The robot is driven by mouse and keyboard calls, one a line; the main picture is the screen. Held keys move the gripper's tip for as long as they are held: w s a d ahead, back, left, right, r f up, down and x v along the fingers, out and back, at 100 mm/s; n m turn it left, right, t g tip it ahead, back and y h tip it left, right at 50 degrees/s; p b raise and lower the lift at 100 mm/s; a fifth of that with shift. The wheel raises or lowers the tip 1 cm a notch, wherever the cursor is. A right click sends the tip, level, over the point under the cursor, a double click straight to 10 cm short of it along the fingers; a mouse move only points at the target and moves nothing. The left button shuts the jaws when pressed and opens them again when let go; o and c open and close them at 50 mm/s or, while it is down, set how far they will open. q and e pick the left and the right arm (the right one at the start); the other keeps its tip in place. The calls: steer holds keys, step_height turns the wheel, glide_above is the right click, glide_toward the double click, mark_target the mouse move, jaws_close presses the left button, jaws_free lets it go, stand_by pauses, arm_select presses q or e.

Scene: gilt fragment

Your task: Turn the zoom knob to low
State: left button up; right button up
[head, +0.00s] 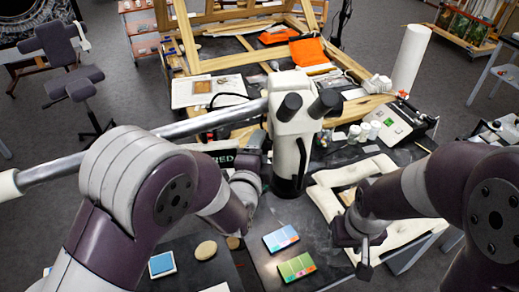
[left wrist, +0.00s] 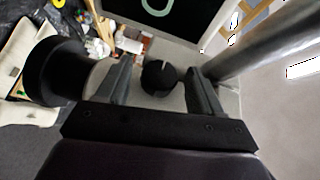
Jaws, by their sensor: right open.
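The zoom knob (left wrist: 158,77) is a round black knob with a white mark pointing up in the left wrist view. It is on the side of the white microscope (head: 297,125), which has two black eyepieces. My left gripper (left wrist: 160,85) is open, with one finger on each side of the knob and a visible gap to each. In the head view my left gripper (head: 252,160) is beside the microscope's left side, and the knob is hidden there. My right gripper (head: 365,258) is open and empty, low over the table's right part, away from the microscope.
A long metal boom (head: 205,122) reaches the microscope from the left, close to my left gripper. A dark screen (head: 222,157) is behind the left gripper. A pale padded frame (head: 400,232) is near my right gripper. Colored cards (head: 281,238) lie in front of the microscope.

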arm_select(q)
steer(key=b+v, duration=0.4)
steer(key=v, duration=0.8)
steer(key=shift+s, duration=0.25)
steer(key=shift+s+r, duration=0.1)
